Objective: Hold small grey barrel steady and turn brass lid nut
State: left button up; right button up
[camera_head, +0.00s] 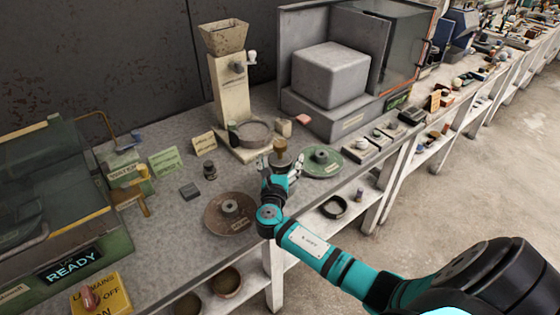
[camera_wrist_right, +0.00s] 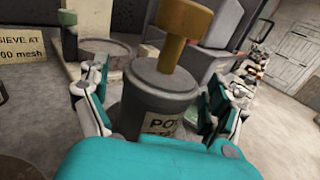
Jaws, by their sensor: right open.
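The small grey barrel (camera_wrist_right: 160,95) stands upright in the right wrist view, with a partly hidden paper label on its front. A brass lid nut (camera_wrist_right: 183,35) sticks up from its top; it also shows in the head view (camera_head: 280,146). My right gripper (camera_head: 281,167) is open at the barrel, its fingers on either side in the wrist view (camera_wrist_right: 152,92). I cannot tell whether the fingers touch it. In the head view the gripper hides most of the barrel. My left gripper is not in view.
A green disc (camera_head: 322,161) lies right of the gripper and a brown disc (camera_head: 230,213) to its left. A cream stand (camera_head: 232,100) with a round pan (camera_head: 254,133) is behind. A large grey machine (camera_head: 331,75) stands at the back. The bench's front edge is close.

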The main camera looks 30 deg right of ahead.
jog(key=shift+c, duration=0.4)
jog(key=c, duration=1.6)
jog(key=o, duration=1.5)
jog(key=c, duration=1)
